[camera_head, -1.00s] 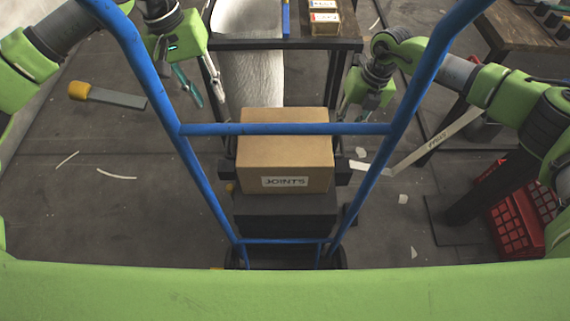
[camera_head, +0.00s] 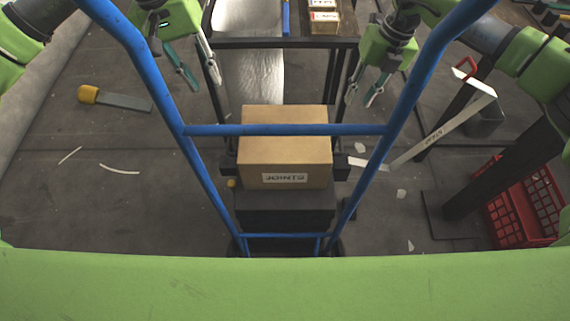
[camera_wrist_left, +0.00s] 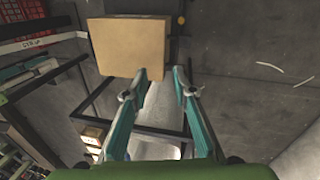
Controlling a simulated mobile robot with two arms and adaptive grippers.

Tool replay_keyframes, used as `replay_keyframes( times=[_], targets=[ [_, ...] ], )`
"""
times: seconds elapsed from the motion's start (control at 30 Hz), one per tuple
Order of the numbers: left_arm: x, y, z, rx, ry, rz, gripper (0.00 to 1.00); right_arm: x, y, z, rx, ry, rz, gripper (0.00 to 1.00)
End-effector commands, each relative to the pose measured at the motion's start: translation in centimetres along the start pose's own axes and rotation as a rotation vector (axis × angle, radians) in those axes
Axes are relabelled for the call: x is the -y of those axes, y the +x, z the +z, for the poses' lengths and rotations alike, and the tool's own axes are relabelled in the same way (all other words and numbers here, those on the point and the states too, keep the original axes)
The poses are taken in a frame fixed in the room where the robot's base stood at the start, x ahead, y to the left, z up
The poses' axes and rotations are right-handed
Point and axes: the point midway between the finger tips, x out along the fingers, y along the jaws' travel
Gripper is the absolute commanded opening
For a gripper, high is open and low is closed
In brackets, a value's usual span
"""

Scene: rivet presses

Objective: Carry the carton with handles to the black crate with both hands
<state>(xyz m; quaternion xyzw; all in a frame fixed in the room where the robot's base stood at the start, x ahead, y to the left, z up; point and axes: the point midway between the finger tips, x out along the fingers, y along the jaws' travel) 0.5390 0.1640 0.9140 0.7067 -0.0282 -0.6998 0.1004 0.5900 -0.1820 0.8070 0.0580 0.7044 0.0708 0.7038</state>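The brown carton (camera_head: 285,150), labelled JOINTS, sits upright on a dark support (camera_head: 285,208) in the middle of the head view. A dark handle sticks out at its left side (camera_head: 229,163) and at its right side (camera_head: 341,166). My left gripper (camera_head: 208,89) is open and empty, beyond and left of the carton, apart from it. In the left wrist view the open fingers (camera_wrist_left: 160,72) point towards the carton (camera_wrist_left: 130,46). My right gripper (camera_head: 363,98) is open and empty, beyond and right of the carton. I cannot make out a black crate.
A blue tubular frame (camera_head: 285,130) stands between me and the carton. A dark table (camera_head: 322,43) with small boxes stands behind. A red crate (camera_head: 520,203) is at the right.

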Motion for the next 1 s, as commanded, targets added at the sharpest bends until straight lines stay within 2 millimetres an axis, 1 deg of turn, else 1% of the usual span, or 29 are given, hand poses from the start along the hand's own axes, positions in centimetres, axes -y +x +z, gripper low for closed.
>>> replay_keyframes(
  times=[0.03,0.1,0.23,0.37,0.83,0.93,0.97,1.0],
  targets=[
    [0.0,0.0,0.0,0.000,0.000,0.000,0.25,0.0,-0.9,0.1,0.002,0.000,0.000,0.25],
    [0.0,0.0,0.0,0.000,0.000,0.000,0.25,0.0,-1.8,0.1,0.002,0.000,0.000,0.25],
    [0.0,0.0,0.0,0.000,0.000,0.000,0.25,0.0,-2.8,0.0,0.000,-0.001,0.000,0.25],
    [0.0,0.0,0.0,0.000,0.000,0.000,0.25,0.0,-3.1,0.0,-0.001,-0.001,0.000,0.25],
    [-0.1,0.0,0.0,0.001,-0.001,0.002,0.25,0.0,-3.1,0.0,0.001,0.000,0.002,0.25],
    [-1.1,-0.1,0.1,0.017,-0.029,0.055,0.25,-0.4,-3.5,0.8,0.024,0.010,0.052,0.25],
    [-1.7,-0.1,0.1,0.029,-0.048,0.090,0.25,-0.7,-3.7,1.3,0.040,0.016,0.084,0.25],
    [-2.9,-0.5,0.2,0.049,-0.083,0.153,0.25,-1.1,-4.2,2.2,0.069,0.029,0.144,0.25]
  ],
)
